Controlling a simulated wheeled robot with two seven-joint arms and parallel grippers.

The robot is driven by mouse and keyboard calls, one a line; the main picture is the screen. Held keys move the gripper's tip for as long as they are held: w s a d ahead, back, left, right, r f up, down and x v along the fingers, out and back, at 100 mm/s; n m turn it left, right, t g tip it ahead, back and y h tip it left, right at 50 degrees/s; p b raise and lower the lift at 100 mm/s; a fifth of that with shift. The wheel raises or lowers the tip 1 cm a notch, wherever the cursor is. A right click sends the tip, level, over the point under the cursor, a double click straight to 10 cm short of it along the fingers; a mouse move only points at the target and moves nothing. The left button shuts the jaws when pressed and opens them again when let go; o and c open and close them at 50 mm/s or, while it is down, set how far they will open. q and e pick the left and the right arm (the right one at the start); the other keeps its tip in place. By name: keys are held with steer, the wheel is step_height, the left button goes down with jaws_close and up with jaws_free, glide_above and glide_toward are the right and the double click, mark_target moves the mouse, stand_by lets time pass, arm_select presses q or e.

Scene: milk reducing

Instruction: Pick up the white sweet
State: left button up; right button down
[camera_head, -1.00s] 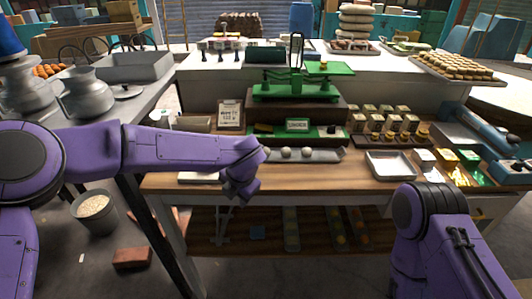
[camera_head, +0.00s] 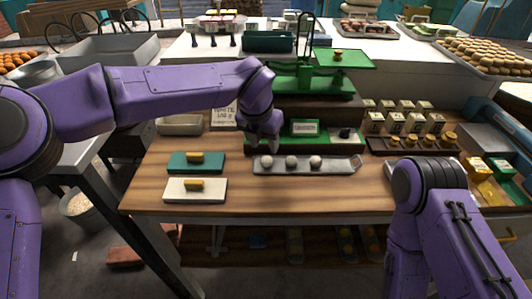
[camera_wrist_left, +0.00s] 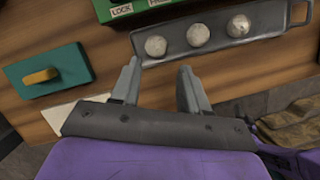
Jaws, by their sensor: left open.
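Three round whitish sweets lie in a row on a grey metal tray (camera_head: 341,166) on the wooden counter: a left one (camera_head: 267,162), a middle one (camera_head: 291,162) and a right one (camera_head: 315,162). In the left wrist view they also show, left (camera_wrist_left: 156,46), middle (camera_wrist_left: 198,35) and right (camera_wrist_left: 238,26). My left gripper (camera_head: 268,148) hangs above the back left of the tray in the head view. In the left wrist view its fingers (camera_wrist_left: 157,84) are apart with nothing between them, just short of the sweets. My right gripper is out of view.
A teal board (camera_head: 178,163) and a white board (camera_head: 210,190), each with a yellow piece, lie left of the tray. A green box (camera_head: 330,138) and the green scale (camera_head: 310,84) stand behind. Bare counter lies in front of the tray.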

mark_target(266, 159)
arm_select(q)
step_height(266, 159, down, 3)
steer(key=shift+s+f+p, duration=0.1)
steer(key=shift+p, duration=0.35)
steer(key=w+f+p, duration=0.1)
steer(key=f, duration=0.1)
steer(key=w+f+p, duration=0.1)
steer(key=f, duration=0.1)
steer(key=shift+w+f, duration=0.1)
steer(key=shift+w, duration=0.05)
steer(key=shift+d+f, duration=0.25)
steer(key=shift+f, duration=0.2)
steer(key=c, duration=0.7)
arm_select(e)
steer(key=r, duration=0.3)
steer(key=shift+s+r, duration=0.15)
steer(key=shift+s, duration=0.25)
